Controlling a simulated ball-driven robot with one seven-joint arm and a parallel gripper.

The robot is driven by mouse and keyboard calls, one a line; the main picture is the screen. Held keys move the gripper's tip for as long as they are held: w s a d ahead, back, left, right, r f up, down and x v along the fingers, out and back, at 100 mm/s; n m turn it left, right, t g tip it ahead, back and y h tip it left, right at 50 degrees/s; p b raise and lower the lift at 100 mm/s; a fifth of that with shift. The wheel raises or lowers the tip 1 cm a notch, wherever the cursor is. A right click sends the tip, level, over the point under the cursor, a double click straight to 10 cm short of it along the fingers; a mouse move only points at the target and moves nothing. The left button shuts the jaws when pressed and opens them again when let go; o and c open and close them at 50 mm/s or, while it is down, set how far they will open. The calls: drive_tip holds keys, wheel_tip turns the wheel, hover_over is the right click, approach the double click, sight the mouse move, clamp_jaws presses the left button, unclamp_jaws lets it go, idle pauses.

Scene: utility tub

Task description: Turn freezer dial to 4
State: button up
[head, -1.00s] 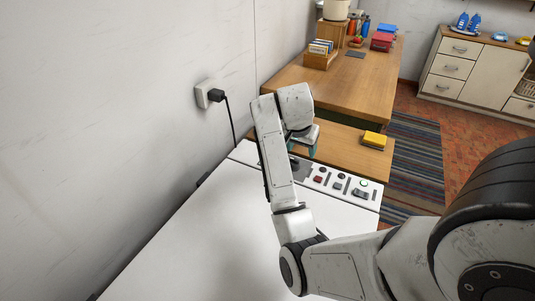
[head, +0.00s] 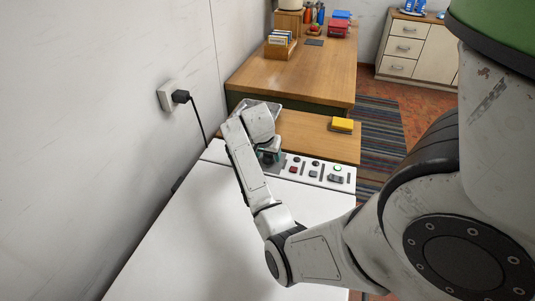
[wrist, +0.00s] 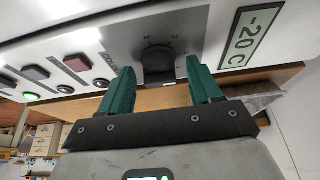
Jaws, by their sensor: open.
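The freezer dial (wrist: 158,66) is a dark round knob on a grey plate with small scale marks, in the upper middle of the wrist view. My gripper (wrist: 164,82) is open, with one green finger on each side of the dial and a gap to both. I cannot tell how deep the fingertips reach around it. The white freezer (head: 210,225) fills the lower middle.
A "-20 C" display (wrist: 252,35) is beside the dial. A red switch (wrist: 35,73), a green-lit button (wrist: 32,96) and several other controls share the panel. A wooden surface with a yellow block (head: 342,124) lies beyond it. A plug (head: 181,96) sits in the wall.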

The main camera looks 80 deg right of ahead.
drive_tip(key=shift+d+f, duration=0.1)
drive_tip(key=shift+f, duration=0.1)
drive_tip(key=c, duration=1)
